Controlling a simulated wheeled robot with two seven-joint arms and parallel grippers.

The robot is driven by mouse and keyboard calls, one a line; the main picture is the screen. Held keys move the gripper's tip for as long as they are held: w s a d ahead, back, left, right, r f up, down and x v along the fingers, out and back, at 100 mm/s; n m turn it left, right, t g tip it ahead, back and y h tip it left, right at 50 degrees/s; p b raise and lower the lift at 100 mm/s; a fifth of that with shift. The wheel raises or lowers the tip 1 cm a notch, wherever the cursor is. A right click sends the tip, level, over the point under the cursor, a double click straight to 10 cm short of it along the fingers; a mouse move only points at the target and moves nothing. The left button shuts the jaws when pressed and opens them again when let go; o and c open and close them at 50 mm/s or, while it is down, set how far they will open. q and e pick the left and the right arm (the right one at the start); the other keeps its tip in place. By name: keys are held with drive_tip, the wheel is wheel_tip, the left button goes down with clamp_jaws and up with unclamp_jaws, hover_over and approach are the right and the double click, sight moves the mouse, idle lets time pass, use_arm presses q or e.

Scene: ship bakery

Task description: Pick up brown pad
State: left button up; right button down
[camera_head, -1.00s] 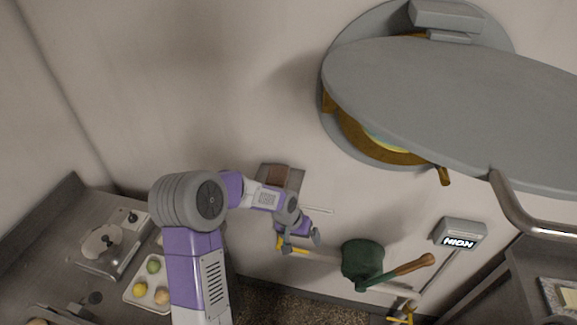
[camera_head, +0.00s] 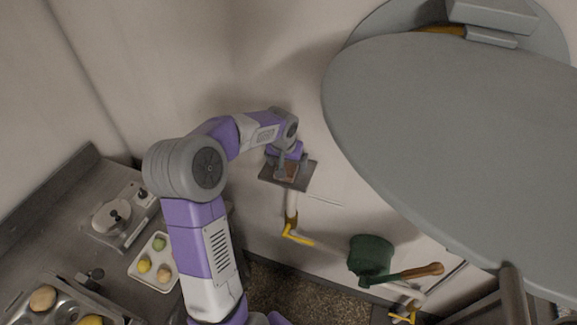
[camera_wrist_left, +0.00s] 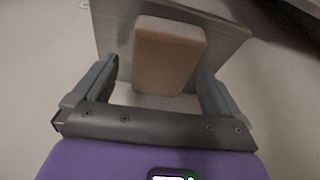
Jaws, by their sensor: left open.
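The brown pad (camera_wrist_left: 168,52) is a rounded block on a small grey shelf (camera_wrist_left: 110,25) on the wall. In the left wrist view it sits between the two fingers of my left gripper (camera_wrist_left: 160,74), with gaps at both sides. The gripper is open and holds nothing. In the head view my left gripper (camera_head: 287,170) is at the shelf (camera_head: 303,182) and hides much of the pad (camera_head: 292,178). My right gripper is not in view.
A large grey round door (camera_head: 450,150) stands out on the right. A dark green pot (camera_head: 371,257) and a yellow-handled tool (camera_head: 297,236) are below the shelf. A counter (camera_head: 60,230) at left holds a tray (camera_head: 139,270) of round pieces.

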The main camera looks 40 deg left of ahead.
use_arm(q)
drive_tip(key=shift+f, duration=0.35)
drive_tip(key=shift+s, duration=0.2)
drive_tip(key=shift+w, duration=0.15)
drive_tip(key=shift+f, duration=0.2)
drive_tip(key=shift+c, duration=0.3)
drive_tip(key=c, duration=1)
